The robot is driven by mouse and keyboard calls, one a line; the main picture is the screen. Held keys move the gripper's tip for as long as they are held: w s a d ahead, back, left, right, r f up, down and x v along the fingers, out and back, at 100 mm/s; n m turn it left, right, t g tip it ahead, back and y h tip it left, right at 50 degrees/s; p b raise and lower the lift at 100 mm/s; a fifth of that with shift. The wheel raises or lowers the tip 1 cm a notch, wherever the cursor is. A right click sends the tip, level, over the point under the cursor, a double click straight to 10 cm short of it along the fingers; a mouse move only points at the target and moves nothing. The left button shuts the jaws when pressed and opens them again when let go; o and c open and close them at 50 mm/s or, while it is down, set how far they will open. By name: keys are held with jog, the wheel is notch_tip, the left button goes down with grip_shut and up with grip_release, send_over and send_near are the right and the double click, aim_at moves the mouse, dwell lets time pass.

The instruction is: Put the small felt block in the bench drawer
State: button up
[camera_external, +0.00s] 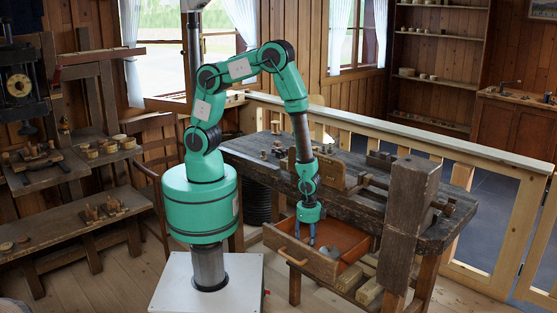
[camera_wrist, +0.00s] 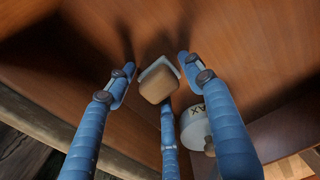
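The bench drawer (camera_external: 318,266) is pulled out at the front of the workbench. My gripper (camera_external: 312,240) points down into it. In the wrist view, the small felt block (camera_wrist: 157,84) has a tan body with a pale grey layer along its far edge. It sits between the blue fingers of my gripper (camera_wrist: 154,72), over the drawer's brown floor (camera_wrist: 70,60). The left and right fingers stand spread, with a gap at the left of the block. The middle finger reaches close to its near side; whether it touches is unclear. The block cannot be made out in the external view.
The workbench (camera_external: 255,150) stands behind the drawer, with a thick wooden post (camera_external: 405,205) at the right. Pale wood blocks (camera_external: 368,291) lie below.

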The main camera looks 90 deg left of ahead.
dwell(0.3)
notch_tip(320, 180, up, 12)
jog(key=p, duration=0.3)
jog(key=shift+r, duration=0.15)
dwell(0.3)
dwell(0.5)
notch_tip(320, 180, up, 15)
jog(key=n+t, duration=0.1)
jog(key=n, duration=0.1)
send_over(308, 240)
jog(key=w+a, duration=0.3)
jog(key=a, duration=0.1)
jog(key=s+a+r+n+t, duration=0.1)
jog(key=a+r, duration=0.1)
jog(key=r, duration=0.5)
jog(key=s+a+r+n+t, duration=0.1)
jog(key=s+a+r, duration=0.15)
jog(key=r, duration=0.45)
jog(key=s+a+r+n+t, duration=0.1)
jog(key=s+a+r+n, duration=0.1)
jog(key=s+a+r, duration=0.2)
jog(key=s+a+r+n+t, duration=0.1)
jog(key=s+a+r, duration=0.3)
jog(key=s+r, duration=0.7)
notch_tip(308, 240, up, 2)
jog(key=shift+a+r+n, duration=0.2)
jog(key=shift+r+n, duration=0.05)
jog(key=shift+n, duration=0.55)
